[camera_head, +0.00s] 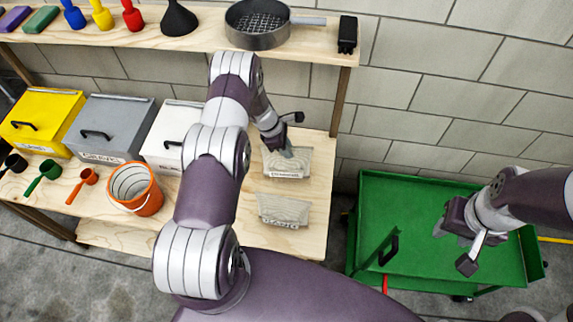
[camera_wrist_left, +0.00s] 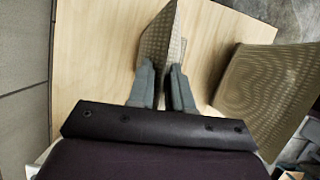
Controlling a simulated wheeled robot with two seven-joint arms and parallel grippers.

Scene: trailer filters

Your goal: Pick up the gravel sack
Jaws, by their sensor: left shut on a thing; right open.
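Two pale woven sacks are on the right part of the wooden table. My left gripper (camera_head: 286,150) is shut on the top of the far sack (camera_head: 288,166). In the left wrist view the fingers (camera_wrist_left: 161,78) pinch this sack (camera_wrist_left: 160,40) between them. Its label is too small to read, and I cannot tell whether it touches the table. The near sack (camera_head: 283,208) lies just in front of it, apart from the gripper; its label is blurred. The near sack also shows in the left wrist view (camera_wrist_left: 265,90). My right gripper (camera_head: 453,247) is open and empty above the green cart.
The green cart (camera_head: 400,195) stands right of the table. Yellow (camera_head: 45,108), grey (camera_head: 100,122) and white lidded bins, an orange bucket (camera_head: 134,190) and scoops are at the left. A shelf (camera_head: 210,35) with a sieve (camera_head: 258,22) and funnel hangs above.

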